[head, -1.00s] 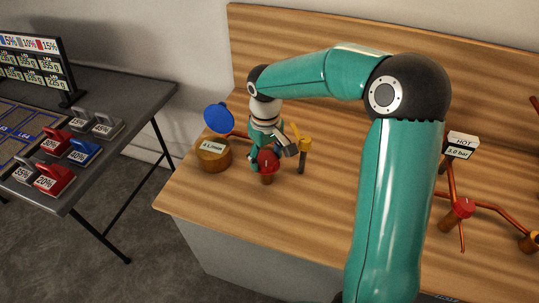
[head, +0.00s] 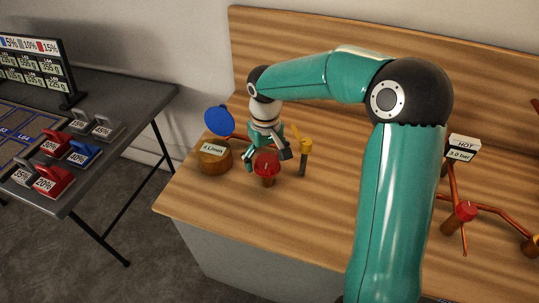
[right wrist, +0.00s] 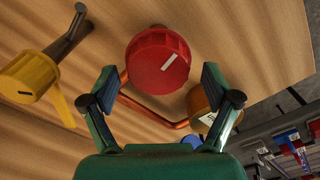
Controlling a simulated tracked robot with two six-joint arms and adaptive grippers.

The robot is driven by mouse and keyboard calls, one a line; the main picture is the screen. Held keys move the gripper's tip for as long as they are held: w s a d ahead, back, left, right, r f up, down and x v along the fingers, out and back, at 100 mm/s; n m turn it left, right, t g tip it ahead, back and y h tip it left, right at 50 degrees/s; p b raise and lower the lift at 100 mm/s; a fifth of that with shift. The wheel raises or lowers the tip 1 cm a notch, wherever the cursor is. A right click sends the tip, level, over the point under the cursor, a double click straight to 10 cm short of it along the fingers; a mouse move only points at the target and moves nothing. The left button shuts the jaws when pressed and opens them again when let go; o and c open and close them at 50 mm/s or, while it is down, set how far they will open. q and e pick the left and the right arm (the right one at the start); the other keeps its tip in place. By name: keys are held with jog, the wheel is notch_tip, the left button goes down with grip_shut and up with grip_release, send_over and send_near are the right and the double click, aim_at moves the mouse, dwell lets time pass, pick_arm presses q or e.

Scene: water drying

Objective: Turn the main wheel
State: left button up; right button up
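A red wheel (head: 266,165) stands on a copper pipe on the wooden bench. My right gripper (head: 267,158) is open at the wheel, with one finger on each side in the picture. In the right wrist view the red wheel (right wrist: 158,62) has a slanted white mark on top. It lies between and beyond the open fingertips of my right gripper (right wrist: 158,80), with gaps on both sides, so nothing is held. My left gripper is not in view.
A yellow-handled valve (head: 304,150) stands just right of the red wheel. A round brass meter (head: 214,158) with a raised blue lid (head: 219,120) is to the left. Another red wheel (head: 465,211) and a HOT display (head: 462,146) are at the right. A dark table (head: 110,98) holds weights.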

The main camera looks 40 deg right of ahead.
aim_at(266, 161)
jog(key=shift+s, duration=0.15)
notch_tip(266, 161, up, 12)
dwell(0.7)
jog(key=shift+f, duration=0.1)
